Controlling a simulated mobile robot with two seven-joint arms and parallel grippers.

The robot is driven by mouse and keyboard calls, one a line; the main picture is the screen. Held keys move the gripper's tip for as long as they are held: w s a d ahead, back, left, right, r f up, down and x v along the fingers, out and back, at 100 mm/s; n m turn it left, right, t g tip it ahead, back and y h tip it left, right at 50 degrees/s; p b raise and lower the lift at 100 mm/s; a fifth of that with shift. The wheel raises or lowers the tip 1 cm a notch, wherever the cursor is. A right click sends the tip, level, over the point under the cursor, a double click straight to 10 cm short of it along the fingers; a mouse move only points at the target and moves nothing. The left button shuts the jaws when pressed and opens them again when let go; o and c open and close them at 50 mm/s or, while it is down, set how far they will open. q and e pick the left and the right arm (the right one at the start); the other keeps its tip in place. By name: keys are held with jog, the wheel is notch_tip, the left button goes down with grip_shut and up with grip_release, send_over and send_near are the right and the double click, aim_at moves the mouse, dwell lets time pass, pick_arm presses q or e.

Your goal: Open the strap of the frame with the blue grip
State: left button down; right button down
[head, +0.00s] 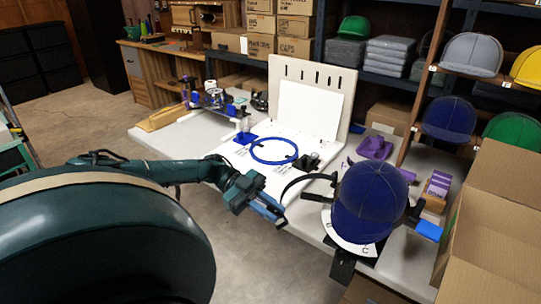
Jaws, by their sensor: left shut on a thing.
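The frame with the blue grip (429,230) stands at the right end of the table, with a dark blue cap (368,203) over it that hides most of it. Its black strap (294,184) reaches out to the left of the cap in a curved arc, away from the cap's side. My left gripper (277,212) is at the table's front edge, left of the cap. It is shut at the free end of the strap; its fingertips are small and the exact hold is hard to see. My right gripper is not in view.
A blue hoop (273,151) lies on a white sheet behind my left gripper. A purple part (375,147) lies behind the cap. An open cardboard box (499,215) stands close on the right. Shelves with caps line the back. The floor at left is clear.

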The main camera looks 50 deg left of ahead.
pick_arm(q)
jog(key=shift+a, duration=0.3)
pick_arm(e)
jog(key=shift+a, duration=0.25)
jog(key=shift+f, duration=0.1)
pick_arm(q)
jog(key=c, duration=1.6)
grip_release()
jog(key=shift+c, duration=0.2)
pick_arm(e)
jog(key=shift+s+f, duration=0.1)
